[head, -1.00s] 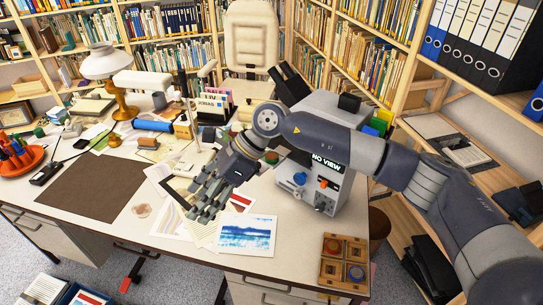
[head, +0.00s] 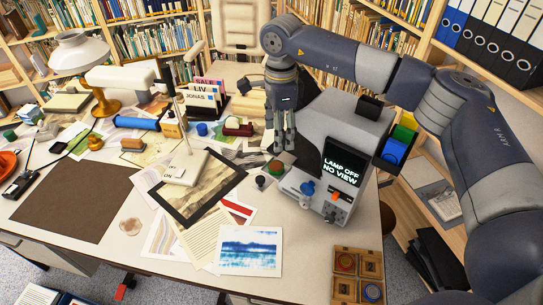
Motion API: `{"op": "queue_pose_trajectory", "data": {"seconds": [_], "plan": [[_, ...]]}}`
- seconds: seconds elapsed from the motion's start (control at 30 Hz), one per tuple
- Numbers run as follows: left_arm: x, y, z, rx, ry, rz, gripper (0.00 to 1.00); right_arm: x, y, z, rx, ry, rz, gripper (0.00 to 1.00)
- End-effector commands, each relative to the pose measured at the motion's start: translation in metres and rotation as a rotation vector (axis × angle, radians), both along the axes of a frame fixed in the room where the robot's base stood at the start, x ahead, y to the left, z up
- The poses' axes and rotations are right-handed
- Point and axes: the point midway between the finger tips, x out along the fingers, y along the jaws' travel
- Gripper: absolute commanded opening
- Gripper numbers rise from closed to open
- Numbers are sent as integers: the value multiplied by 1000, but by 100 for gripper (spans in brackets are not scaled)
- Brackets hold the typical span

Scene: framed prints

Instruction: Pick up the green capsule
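A small dark round piece (head: 262,182) stands in front of the green one. My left gripper is not in view.
The grey viewer box (head: 330,150), its screen reading "LAMP OFF NO VIEW", stands right of my gripper. A white stand (head: 182,168) on a framed print (head: 215,185) is to the left. A wooden tray (head: 358,264) with round pieces lies front right. The brown mat (head: 75,200) is bare.

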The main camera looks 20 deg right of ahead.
Motion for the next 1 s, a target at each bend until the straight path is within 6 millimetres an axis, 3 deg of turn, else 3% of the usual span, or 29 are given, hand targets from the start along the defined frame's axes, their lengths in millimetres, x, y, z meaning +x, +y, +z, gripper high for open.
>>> {"op": "queue_pose_trajectory", "data": {"seconds": [0.23,0.43,0.57,0.8,1.0], "plan": [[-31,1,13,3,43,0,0,-1,1,-37,0,4,0,62],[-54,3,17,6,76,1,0,-1,2,-52,1,4,1,62],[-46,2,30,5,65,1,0,-1,6,-64,0,5,2,62],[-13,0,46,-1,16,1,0,0,9,-96,1,4,-1,62],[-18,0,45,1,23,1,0,1,9,-102,2,1,0,62]]}}
